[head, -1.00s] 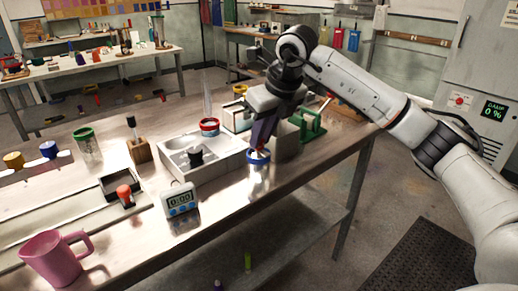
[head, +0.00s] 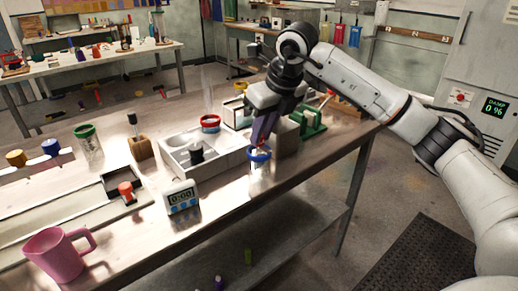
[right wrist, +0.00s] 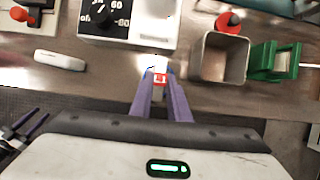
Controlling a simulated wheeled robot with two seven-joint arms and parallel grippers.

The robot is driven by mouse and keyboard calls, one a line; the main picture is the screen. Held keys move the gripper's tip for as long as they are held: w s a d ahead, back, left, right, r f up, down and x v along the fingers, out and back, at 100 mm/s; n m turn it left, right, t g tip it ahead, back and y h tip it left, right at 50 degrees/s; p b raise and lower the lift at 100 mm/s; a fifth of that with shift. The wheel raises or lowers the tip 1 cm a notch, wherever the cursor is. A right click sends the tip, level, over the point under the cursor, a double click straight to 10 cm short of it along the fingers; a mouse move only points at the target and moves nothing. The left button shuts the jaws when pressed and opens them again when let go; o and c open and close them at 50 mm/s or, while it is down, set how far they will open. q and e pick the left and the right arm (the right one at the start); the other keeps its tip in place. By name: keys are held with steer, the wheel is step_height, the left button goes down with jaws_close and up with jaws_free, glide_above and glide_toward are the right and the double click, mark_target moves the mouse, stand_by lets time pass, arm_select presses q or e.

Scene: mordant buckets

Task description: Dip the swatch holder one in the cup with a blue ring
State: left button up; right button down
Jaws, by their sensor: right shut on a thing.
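The cup with a blue ring (head: 259,155) stands near the front edge of the table. My right gripper (head: 262,142) is directly over it, pointing down. In the right wrist view, its purple fingers (right wrist: 160,88) are shut on swatch holder one (right wrist: 160,80), which has a red label marked 1. The holder's lower part is hidden, so I cannot tell how deep it sits in the cup. My left gripper (right wrist: 30,124) shows only at the lower left of the right wrist view, its two purple fingers apart and empty.
A white tray unit with a black knob (head: 196,153) is left of the cup. A grey container (right wrist: 220,57) and a green stand (right wrist: 275,60) are close on the right. A cup with a red ring (head: 210,122) stands behind. A timer (head: 181,197) and pink mug (head: 58,254) are front left.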

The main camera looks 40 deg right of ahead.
arm_select(q)
steer(key=shift+f, duration=0.1)
stand_by(0.3)
steer(key=shift+r, duration=0.35)
steer(key=shift+f, duration=0.15)
stand_by(0.3)
steer(key=shift+r+p, duration=0.35)
steer(key=shift+p, duration=0.1)
